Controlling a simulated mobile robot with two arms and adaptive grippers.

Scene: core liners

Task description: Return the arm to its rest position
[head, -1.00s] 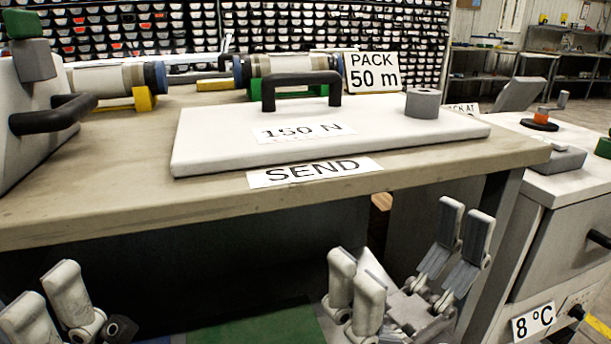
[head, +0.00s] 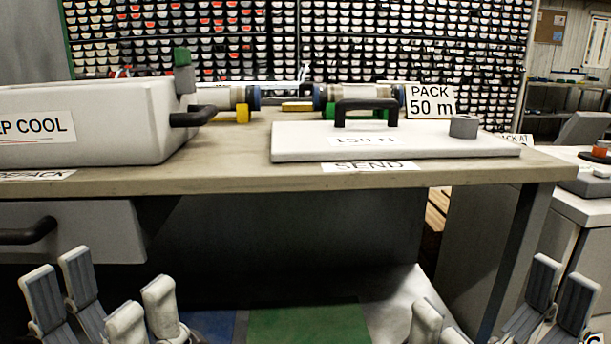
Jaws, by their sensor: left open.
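My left gripper (head: 103,300) is in the lower left of the head view, below the table edge. Its pale fingers with grey pads point up and stand apart, with nothing between them. My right gripper (head: 488,302) is at the lower right, partly cut off by the bottom edge. Its fingers also stand apart and hold nothing that I can see. Both grippers are in front of the table and appear clear of it. Most of both arms is out of view.
The wooden table (head: 230,184) bears a white lid with a black handle (head: 398,143), a white cool box (head: 80,105) and a PACK 50 m sign (head: 430,101). A grey drawer (head: 90,228) hangs below left. A cabinet (head: 575,265) stands at right.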

